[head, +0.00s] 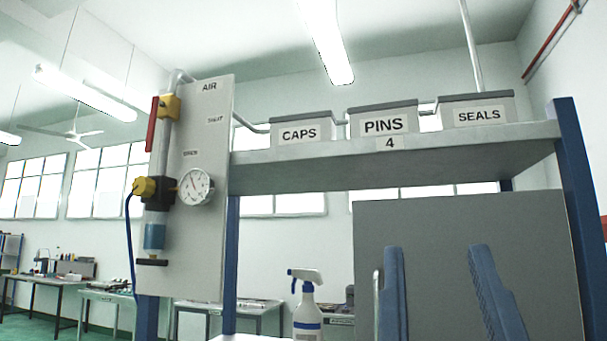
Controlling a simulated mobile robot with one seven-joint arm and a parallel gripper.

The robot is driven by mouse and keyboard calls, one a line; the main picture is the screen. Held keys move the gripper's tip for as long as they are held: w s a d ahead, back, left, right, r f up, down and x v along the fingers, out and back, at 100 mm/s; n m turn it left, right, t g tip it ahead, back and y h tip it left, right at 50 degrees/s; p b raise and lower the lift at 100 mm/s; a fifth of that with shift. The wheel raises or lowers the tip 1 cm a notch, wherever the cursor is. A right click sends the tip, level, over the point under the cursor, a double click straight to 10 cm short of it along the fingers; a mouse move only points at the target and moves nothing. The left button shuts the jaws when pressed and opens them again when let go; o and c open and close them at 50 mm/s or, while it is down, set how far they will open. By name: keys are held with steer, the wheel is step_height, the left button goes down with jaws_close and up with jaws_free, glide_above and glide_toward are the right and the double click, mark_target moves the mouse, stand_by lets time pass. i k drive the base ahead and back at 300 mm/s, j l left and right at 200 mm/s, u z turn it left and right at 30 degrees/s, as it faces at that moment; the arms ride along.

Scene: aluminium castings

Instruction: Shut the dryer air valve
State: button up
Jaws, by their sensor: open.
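The air valve (168,107) is a yellow body on a vertical pipe at the upper left of the grey AIR panel (208,255). Its red lever (152,124) hangs straight down, roughly in line with the pipe. Two small labels on the panel are too small to read surely. Below the valve are a yellow knob (145,188), a round gauge (195,187) and a blue bowl (154,236). My gripper (437,249) shows as two blue fingers pointing up at the lower right. It is open and empty, apart from the valve and well to its right.
A shelf (300,174) right of the panel bears grey bins: CAPS (299,134), PINS (382,124) and SEALS (478,115). A blue post (580,200) stands at right. A spray bottle (307,312) stands below the shelf. Benches (105,295) are farther back.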

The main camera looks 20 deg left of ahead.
mark_target(157, 101)
steer(key=u, duration=1.2)
steer(key=i+j+z, duration=0.25)
steer(key=j, duration=0.4)
steer(key=i+j+z, duration=0.1)
steer(key=i+j, duration=0.15)
steer(key=i+j+z, duration=0.15)
steer(key=j, duration=0.35)
steer(key=i+j+z, duration=0.1)
steer(key=j, duration=0.25)
